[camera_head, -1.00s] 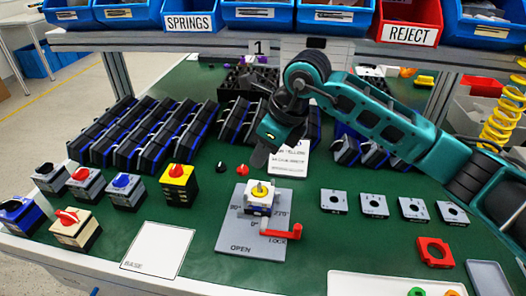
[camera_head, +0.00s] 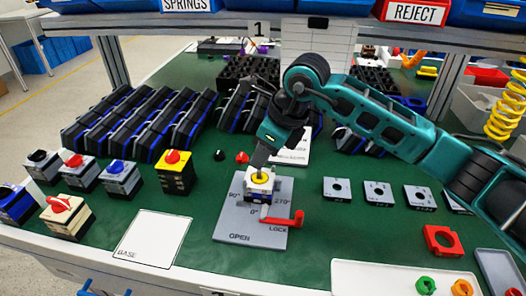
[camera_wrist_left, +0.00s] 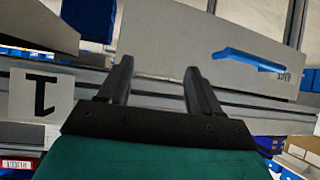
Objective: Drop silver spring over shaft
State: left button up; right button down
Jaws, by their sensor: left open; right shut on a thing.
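The switch body (camera_head: 263,190) stands on a grey fixture plate (camera_head: 232,222) in the head view, with a yellow round part on top where the shaft is. A red lock handle (camera_head: 287,219) sits at the plate's front right. My right gripper (camera_head: 259,169) points down directly above the yellow part, very close to it. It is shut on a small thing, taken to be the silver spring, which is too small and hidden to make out. The shaft is hidden too. My left gripper (camera_wrist_left: 158,75) is open and empty in the left wrist view.
Black racks (camera_head: 140,120) fill the back left. Several finished switches (camera_head: 175,172) stand at the left. A white BASE mat (camera_head: 153,239) lies front left. Grey square plates (camera_head: 337,189) and a red frame (camera_head: 442,240) lie right. Bins hang on the shelf above.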

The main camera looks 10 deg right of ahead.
jog(key=shift+f, duration=0.2)
jog(key=shift+f+b, duration=1)
jog(key=c, duration=0.9)
grip_release()
